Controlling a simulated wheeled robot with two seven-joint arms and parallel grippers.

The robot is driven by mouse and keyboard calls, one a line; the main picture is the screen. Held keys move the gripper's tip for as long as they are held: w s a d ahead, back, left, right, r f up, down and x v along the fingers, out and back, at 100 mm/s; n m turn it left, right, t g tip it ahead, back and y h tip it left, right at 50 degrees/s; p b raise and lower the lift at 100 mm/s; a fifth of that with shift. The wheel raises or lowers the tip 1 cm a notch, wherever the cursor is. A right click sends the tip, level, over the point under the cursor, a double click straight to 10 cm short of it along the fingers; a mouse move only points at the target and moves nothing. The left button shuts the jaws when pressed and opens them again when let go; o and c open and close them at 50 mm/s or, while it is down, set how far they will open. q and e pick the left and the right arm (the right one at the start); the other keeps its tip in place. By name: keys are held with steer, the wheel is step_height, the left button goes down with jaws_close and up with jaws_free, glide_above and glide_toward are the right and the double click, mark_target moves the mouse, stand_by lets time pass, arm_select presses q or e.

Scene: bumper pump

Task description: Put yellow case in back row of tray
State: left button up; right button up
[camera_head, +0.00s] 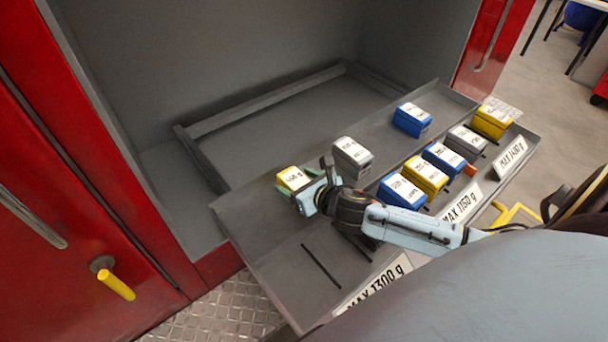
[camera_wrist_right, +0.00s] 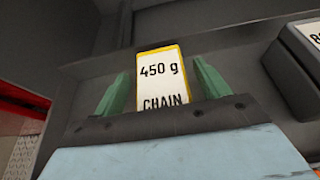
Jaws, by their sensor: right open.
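A yellow case (camera_head: 293,178) with a white label stands in the back row of the grey tray (camera_head: 262,225), at its left end. In the right wrist view its label (camera_wrist_right: 162,78) reads "450 g CHAIN". My right gripper (camera_head: 302,176) is open, with its green fingers on either side of this case; a gap shows beside the case, and I cannot tell whether either finger touches it. Two more yellow cases stand in the tray, one in the front row (camera_head: 425,174) and one at the far right (camera_head: 491,121). My left gripper is not in view.
A grey case (camera_head: 352,156) stands close to the right of my right gripper, and a blue case (camera_head: 411,119) farther right in the back row. Blue and grey cases also fill the front row. The left front of the tray is bare. Red cabinet walls (camera_head: 90,190) flank the opening.

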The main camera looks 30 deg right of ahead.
steer(key=a+p+v, duration=0.1)
steer(key=v, duration=1.1)
steer(key=shift+d, duration=0.45)
steer(key=shift+r, duration=0.1)
